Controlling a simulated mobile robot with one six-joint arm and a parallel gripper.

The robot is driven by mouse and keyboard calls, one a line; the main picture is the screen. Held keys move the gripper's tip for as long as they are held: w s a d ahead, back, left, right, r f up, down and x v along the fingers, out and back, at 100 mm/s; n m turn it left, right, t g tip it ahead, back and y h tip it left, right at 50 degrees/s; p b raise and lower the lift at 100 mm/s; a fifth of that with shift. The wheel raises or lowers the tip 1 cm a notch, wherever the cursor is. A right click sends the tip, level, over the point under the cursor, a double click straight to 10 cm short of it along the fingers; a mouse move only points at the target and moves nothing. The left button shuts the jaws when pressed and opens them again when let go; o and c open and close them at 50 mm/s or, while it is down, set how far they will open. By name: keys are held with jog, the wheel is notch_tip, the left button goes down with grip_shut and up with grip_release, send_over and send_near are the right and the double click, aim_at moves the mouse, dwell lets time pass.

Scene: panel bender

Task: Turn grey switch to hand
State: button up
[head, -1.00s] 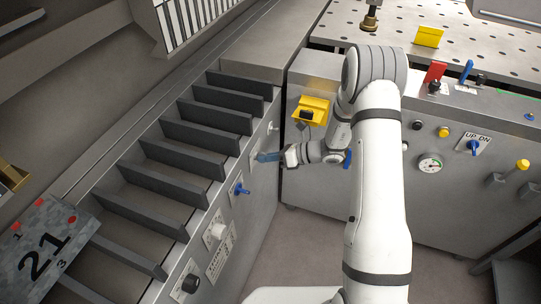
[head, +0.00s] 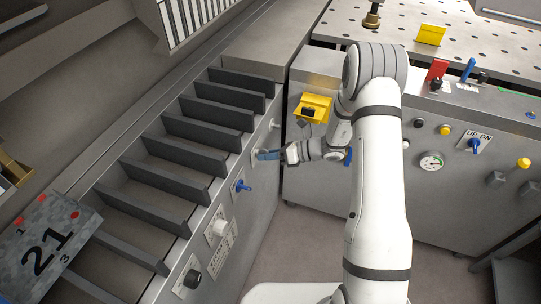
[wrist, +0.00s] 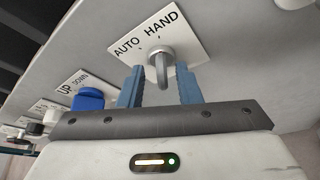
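The grey switch (wrist: 161,62) sits on a white plate (wrist: 135,42) lettered AUTO on the left and HAND on the right in the wrist view. Its lever points toward my gripper; which setting it is on I cannot tell. My gripper (wrist: 160,76) is open, with one blue finger on each side of the lever and a visible gap on both sides. In the head view my gripper (head: 266,155) is at the side panel of the slatted machine, and the switch is mostly hidden by the blue fingers.
A blue UP/DOWN switch (wrist: 88,98) is close by on the left in the wrist view, and in the head view (head: 240,186). Further along are a white knob (head: 217,228) and a black knob (head: 191,280). A yellow box (head: 312,107) is near my arm.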

jog(key=v, duration=0.7)
jog(key=shift+d+b, duration=0.3)
jog(key=shift+d, duration=0.05)
jog(key=shift+r, duration=0.15)
